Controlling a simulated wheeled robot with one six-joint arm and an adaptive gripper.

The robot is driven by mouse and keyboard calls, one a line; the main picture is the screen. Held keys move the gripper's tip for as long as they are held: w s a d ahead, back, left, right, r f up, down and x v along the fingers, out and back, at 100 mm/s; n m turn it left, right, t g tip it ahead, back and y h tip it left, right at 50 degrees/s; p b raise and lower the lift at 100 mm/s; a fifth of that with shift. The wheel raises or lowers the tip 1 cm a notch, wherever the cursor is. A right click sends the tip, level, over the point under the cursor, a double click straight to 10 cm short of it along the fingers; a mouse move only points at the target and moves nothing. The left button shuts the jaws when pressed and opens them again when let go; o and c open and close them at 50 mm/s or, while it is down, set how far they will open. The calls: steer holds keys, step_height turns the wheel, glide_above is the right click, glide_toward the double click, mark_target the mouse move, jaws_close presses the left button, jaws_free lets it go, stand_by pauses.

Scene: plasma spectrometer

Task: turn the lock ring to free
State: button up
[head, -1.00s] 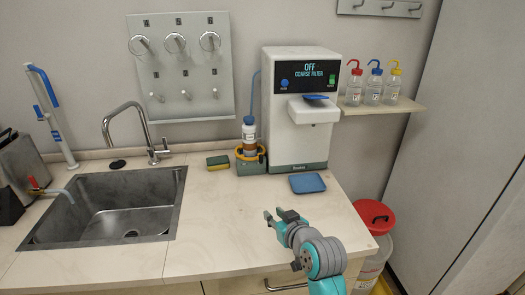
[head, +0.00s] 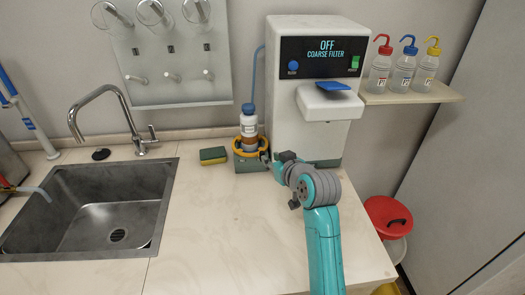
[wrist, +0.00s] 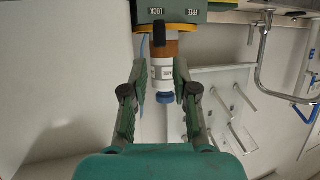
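The bottle (head: 249,125), with a blue cap and brown contents, stands upright in a grey-green holder (head: 246,164). The orange-yellow lock ring (head: 238,150) surrounds its lower part. The wrist view appears upside down. There, the holder's front (wrist: 180,12) carries LOCK and FREE labels, and a black lever (wrist: 159,35) sits nearer LOCK. My gripper (wrist: 161,72) is open, its fingers apart on either side of the bottle (wrist: 163,75) in the picture. Contact cannot be told. In the head view my gripper (head: 272,158) is at the holder's right side, partly hiding it.
The white machine (head: 315,90) stands right behind my gripper, its screen reading OFF, COARSE FILTER. A sponge (head: 213,155) lies left of the holder, and the sink (head: 100,210) is further left. The front counter is clear. Wash bottles (head: 403,70) stand on a shelf at right.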

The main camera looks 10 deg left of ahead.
mark_target(263, 154)
steer(key=x, duration=0.8)
steer(key=shift+w+a, duration=0.15)
steer(key=shift+w, duration=0.05)
jaws_close()
